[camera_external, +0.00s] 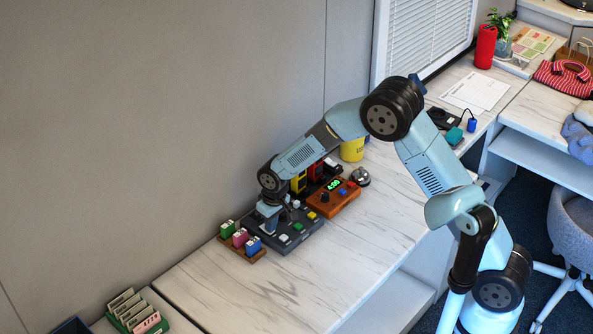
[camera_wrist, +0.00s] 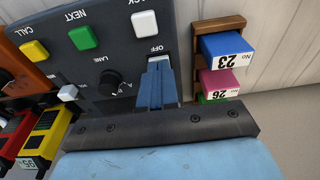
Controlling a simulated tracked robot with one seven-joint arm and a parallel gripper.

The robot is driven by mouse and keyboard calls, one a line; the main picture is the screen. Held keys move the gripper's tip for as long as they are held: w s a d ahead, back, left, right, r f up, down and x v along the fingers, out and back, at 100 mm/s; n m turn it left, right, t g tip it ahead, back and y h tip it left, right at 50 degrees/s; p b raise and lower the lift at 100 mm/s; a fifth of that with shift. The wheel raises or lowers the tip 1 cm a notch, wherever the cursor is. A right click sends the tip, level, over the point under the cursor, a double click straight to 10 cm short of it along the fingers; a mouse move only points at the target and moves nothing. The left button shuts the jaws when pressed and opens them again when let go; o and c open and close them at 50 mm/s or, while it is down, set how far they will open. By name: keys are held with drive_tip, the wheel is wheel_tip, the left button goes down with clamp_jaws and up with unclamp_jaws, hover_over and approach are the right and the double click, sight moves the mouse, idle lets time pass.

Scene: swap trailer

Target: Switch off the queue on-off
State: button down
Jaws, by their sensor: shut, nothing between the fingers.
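The dark grey control panel (camera_external: 305,236) lies on the counter near the wall. In the wrist view the panel (camera_wrist: 110,60) bears a yellow CALL button (camera_wrist: 34,51), a green NEXT button (camera_wrist: 82,38), a white button (camera_wrist: 144,23) and a black LANE knob (camera_wrist: 109,82). A pale switch (camera_wrist: 159,59) sits beside the word OFF. My gripper (camera_wrist: 157,68) is shut and empty, its blue fingertips at this switch and partly covering it. I cannot tell whether they touch. In the outside view my gripper (camera_external: 269,228) is low over the panel's left part.
A wooden rack (camera_wrist: 213,24) with blue, pink and green numbered blocks is close beside the panel; the rack also shows outside (camera_external: 256,258). An orange box (camera_external: 346,203) with a green display is on the other side. The counter's front (camera_external: 330,270) is clear.

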drive_tip(key=shift+w+a+r, duration=0.2)
drive_tip(key=shift+w+a, duration=0.3)
drive_tip(key=shift+w, duration=0.05)
drive_tip(key=shift+r, duration=0.3)
wheel_tip(320, 180, up, 4)
drive_tip(key=shift+r, duration=0.1)
wheel_tip(320, 180, up, 8)
drive_tip(key=s+d, duration=0.2)
drive_tip(key=shift+s+d, duration=0.35)
drive_tip(key=shift+r, duration=0.1)
